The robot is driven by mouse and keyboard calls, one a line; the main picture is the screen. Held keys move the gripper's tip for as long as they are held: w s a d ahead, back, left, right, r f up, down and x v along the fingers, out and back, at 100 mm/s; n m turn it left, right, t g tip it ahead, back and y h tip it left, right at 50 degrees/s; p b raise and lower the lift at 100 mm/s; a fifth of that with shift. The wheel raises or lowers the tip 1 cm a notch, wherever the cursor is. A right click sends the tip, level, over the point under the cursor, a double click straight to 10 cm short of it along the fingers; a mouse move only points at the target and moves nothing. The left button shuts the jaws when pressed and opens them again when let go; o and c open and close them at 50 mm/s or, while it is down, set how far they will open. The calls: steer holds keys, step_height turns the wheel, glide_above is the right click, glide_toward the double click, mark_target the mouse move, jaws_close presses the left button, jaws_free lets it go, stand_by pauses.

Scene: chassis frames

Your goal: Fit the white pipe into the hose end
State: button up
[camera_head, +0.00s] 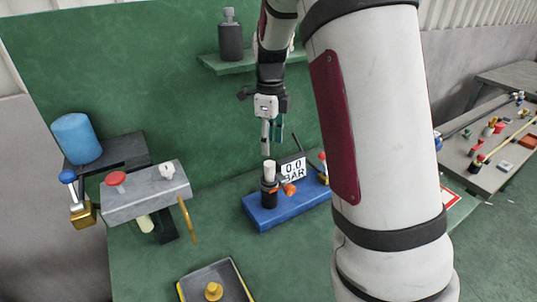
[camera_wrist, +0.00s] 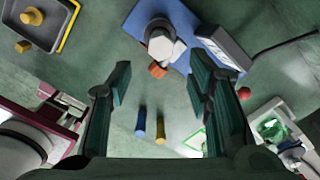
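The white pipe (camera_head: 269,169) stands upright at the black hose end (camera_head: 269,188), which has an orange clamp lever (camera_head: 288,188) and sits on a blue base (camera_head: 262,215). I cannot tell how deep the pipe sits. In the wrist view the pipe's white top (camera_wrist: 161,43) shows beyond the fingertips, with the orange lever (camera_wrist: 157,70) beside it. My gripper (camera_head: 272,142) hangs above the pipe, apart from it, pointing down. In the wrist view its teal fingers (camera_wrist: 157,90) are spread wide with nothing between them.
A gauge display (camera_head: 293,170) reading 0.0 BAR stands at the back of the blue base. A grey block (camera_head: 140,198) with a red knob is at left, near a blue cylinder (camera_head: 76,137). A tray (camera_head: 200,282) holds a yellow piece. A shelf (camera_head: 238,66) carries a dark bottle.

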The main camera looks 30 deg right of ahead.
steer(key=shift+r, duration=0.35)
steer(key=s+a+r+n+t, duration=0.2)
steer(key=s+a+r+n, duration=0.2)
steer(key=s+n, duration=0.4)
steer(key=s+a+r+n+t, duration=0.1)
steer(key=s+a+r+n, duration=0.3)
steer(key=s+n, duration=0.4)
steer(key=s+a+r+n+t, duration=0.2)
steer(key=s+a+r+n, duration=0.2)
steer(key=s+n, duration=0.4)
steer(key=a+n, duration=0.1)
steer(key=n, duration=0.3)
steer(key=shift+s+a+t, duration=0.3)
steer(key=shift+d+r, duration=0.1)
steer(key=shift+r, duration=0.05)
